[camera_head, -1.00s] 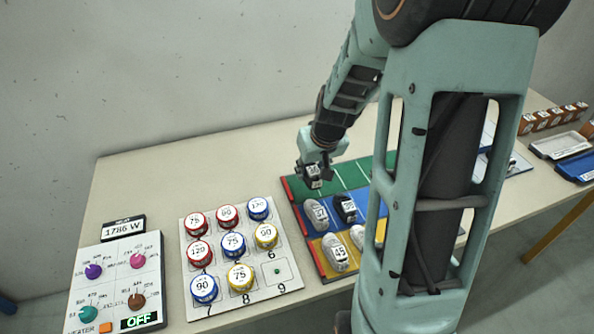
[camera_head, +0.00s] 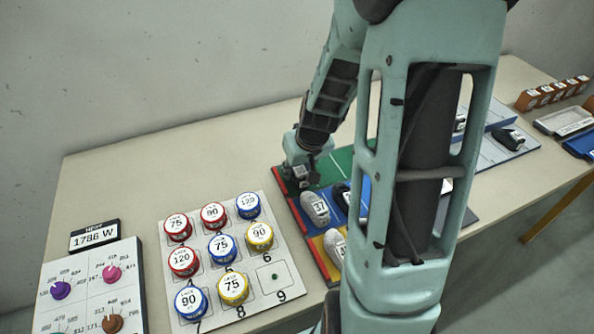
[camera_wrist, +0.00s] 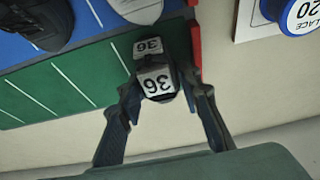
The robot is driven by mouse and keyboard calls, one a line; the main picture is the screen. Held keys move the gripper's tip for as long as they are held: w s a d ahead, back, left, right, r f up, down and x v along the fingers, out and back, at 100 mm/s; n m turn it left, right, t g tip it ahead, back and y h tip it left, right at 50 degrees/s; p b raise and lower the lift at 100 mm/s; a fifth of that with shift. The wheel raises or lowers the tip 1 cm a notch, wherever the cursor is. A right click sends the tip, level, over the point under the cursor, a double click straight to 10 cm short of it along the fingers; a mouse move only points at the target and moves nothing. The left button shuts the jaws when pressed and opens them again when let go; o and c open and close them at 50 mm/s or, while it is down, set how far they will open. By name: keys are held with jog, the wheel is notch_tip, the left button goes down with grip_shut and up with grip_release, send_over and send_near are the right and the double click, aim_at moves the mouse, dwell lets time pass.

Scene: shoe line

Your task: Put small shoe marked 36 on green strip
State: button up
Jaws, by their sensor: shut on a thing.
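The small shoe marked 36 (camera_wrist: 152,68) is between the fingers of my gripper (camera_wrist: 160,100) in the wrist view, with its two 36 labels showing. The shoe is over the end of the green strip (camera_wrist: 60,92), near the red edge. I cannot tell whether its sole touches the strip. In the head view my gripper (camera_head: 300,180) is low at the left end of the green strip (camera_head: 340,165), shut on the shoe, which is mostly hidden there.
A white shoe marked 37 (camera_head: 315,208) and a dark shoe (camera_head: 342,194) stand on the blue strip. Another white shoe (camera_head: 336,244) stands on the yellow strip. The board of round tins (camera_head: 270,278) lies to the left. My arm hides much of the right side.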

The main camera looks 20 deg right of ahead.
jog(key=shift+f, duration=0.1)
jog(key=o, duration=0.9)
jog(key=shift+r, duration=0.45)
jog(key=p+v, duration=0.1)
jog(key=v, duration=1)
jog(key=shift+s+r, duration=0.2)
jog(key=shift+s, duration=0.05)
